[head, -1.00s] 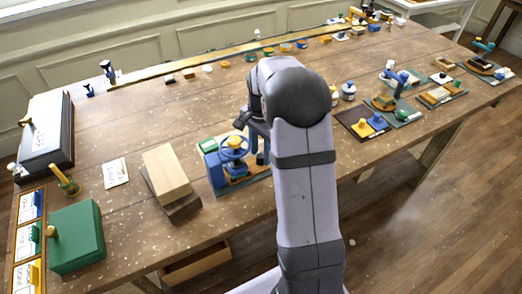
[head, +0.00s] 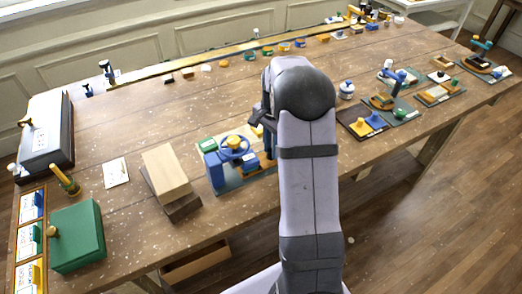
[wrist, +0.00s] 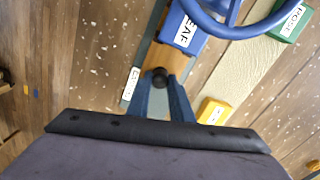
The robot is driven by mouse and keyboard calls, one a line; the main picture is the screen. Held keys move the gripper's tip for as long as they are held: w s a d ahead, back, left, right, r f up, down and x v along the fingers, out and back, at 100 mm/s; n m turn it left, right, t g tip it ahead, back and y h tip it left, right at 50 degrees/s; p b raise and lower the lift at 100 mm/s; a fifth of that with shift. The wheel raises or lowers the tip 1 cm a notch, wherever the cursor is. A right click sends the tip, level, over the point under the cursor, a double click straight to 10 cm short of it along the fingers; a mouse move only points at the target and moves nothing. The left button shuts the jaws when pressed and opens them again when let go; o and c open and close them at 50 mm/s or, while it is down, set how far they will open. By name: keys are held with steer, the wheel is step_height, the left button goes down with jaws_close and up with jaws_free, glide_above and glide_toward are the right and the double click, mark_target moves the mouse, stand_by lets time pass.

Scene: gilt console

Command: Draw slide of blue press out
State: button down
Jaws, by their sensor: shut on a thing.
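The blue press (head: 214,170) stands on a teal base near the table's front edge, with a blue handwheel (head: 235,147) on top. The handwheel fills the top of the wrist view (wrist: 230,28). Its wooden slide (head: 259,166) sticks out to the right, and in the wrist view (wrist: 168,57) it runs out from under a blue block marked LEAF (wrist: 184,33). A dark round knob (wrist: 160,77) is at the slide's outer end. My gripper (wrist: 161,84) is shut on this knob, one blue finger on each side. In the head view my arm partly hides the slide's end.
A yellow block (wrist: 213,110) and a green block marked ROSE (wrist: 289,20) lie beside a pale strip (wrist: 246,70) along the slide. A wooden block (head: 166,172) stands left of the press.

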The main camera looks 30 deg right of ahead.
steer(key=d, duration=0.7)
steer(key=shift+d+r+p, duration=0.1)
steer(key=shift+d+p, duration=0.05)
steer(key=shift+p, duration=0.25)
steer(key=c, duration=1.6)
jaws_free()
steer(key=shift+d, duration=0.1)
steer(key=shift+r+b, duration=1.25)
steer(key=shift+r, duration=2.4)
